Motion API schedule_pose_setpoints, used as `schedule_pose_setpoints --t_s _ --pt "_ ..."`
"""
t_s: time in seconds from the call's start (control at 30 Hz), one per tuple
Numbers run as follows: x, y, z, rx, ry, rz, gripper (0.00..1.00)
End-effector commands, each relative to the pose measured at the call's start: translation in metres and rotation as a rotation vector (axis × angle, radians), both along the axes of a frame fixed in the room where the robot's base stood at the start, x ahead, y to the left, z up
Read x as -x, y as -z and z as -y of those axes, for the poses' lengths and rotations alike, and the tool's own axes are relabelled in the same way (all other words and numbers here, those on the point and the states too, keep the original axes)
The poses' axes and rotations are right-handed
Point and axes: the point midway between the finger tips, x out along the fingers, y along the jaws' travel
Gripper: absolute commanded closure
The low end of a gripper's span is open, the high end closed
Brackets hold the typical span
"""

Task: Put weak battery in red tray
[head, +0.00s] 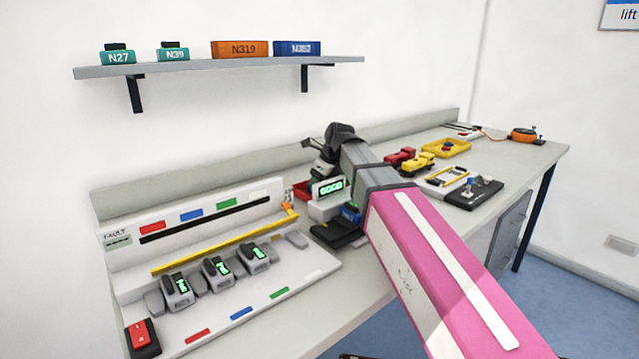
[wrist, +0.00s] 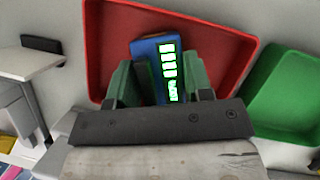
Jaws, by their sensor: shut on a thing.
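My gripper (wrist: 160,82) is shut on a blue battery (wrist: 148,48) with a lit green display, between its two green fingers in the wrist view. The red tray (wrist: 232,62) lies behind and around the battery in that view. The battery appears over or inside the tray; I cannot tell whether it touches the floor. In the head view a small part of the red tray (head: 301,190) shows left of a tester with a green readout (head: 331,187). My arm hides the fingers and the held battery there.
A green tray (wrist: 290,100) stands right of the red one in the wrist view. A white panel (head: 220,290) with several grey units is on the bench's near left. Red and yellow parts (head: 415,160) lie farther right. A shelf (head: 220,66) hangs above.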

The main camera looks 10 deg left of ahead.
Motion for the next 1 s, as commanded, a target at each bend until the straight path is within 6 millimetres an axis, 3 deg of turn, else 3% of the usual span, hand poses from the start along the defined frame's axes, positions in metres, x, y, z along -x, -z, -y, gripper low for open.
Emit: schedule_pose_setpoints --t_s 0.27,0.3,0.37,0.77,1.0 --pt "0.000 0.002 0.000 0.000 0.000 0.000 0.87" --pt "0.000 0.002 0.000 0.000 0.000 0.000 0.47" --pt "0.000 0.002 0.000 0.000 0.000 0.000 0.28" --pt "0.000 -0.003 0.001 0.000 0.000 0.000 0.28" --pt "0.003 -0.031 0.012 0.000 0.002 0.002 0.28"
